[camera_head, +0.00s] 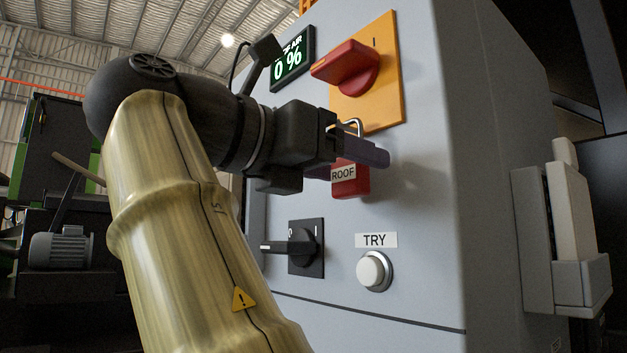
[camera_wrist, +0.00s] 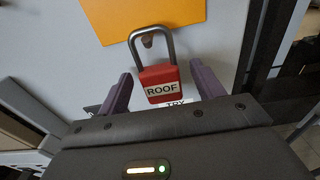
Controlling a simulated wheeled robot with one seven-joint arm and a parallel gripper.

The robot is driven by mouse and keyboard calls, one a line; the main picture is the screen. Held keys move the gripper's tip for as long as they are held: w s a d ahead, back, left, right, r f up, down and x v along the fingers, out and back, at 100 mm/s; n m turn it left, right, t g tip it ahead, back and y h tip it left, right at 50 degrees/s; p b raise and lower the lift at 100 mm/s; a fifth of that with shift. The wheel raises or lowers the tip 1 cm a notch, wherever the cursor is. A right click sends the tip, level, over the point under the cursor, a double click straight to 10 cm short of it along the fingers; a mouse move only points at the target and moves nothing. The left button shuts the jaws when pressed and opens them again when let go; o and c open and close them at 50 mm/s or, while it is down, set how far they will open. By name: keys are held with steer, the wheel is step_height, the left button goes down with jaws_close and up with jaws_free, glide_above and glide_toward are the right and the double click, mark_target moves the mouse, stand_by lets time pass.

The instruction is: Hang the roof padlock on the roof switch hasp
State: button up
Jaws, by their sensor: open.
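The red roof padlock (camera_head: 350,187), labelled ROOF, is upright at the lower edge of the yellow switch plate (camera_head: 385,100). In the wrist view the padlock (camera_wrist: 160,76) has its grey shackle up, overlapping the plate's lower edge. A small brown hasp tab (camera_wrist: 148,39) shows inside the shackle loop; I cannot tell for certain whether the shackle passes through it. The red roof switch handle (camera_head: 346,65) is above. My gripper (camera_head: 347,163) is open, its purple fingers on either side of the padlock body. In the wrist view small gaps show between the fingers and the padlock.
A 0 % display (camera_head: 291,60) is at the upper left of the grey cabinet (camera_head: 440,220). A black rotary switch (camera_head: 303,248) and a TRY button (camera_head: 374,271) are below the padlock. A grey box (camera_head: 568,250) juts from the cabinet's right side.

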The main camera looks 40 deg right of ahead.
steer(key=a+p, duration=0.4)
steer(key=a, duration=1.3)
steer(key=shift+s+a+r, duration=0.15)
steer(key=shift+s+r, duration=0.15)
steer(key=shift+r, duration=0.1)
steer(key=shift+w, duration=0.15)
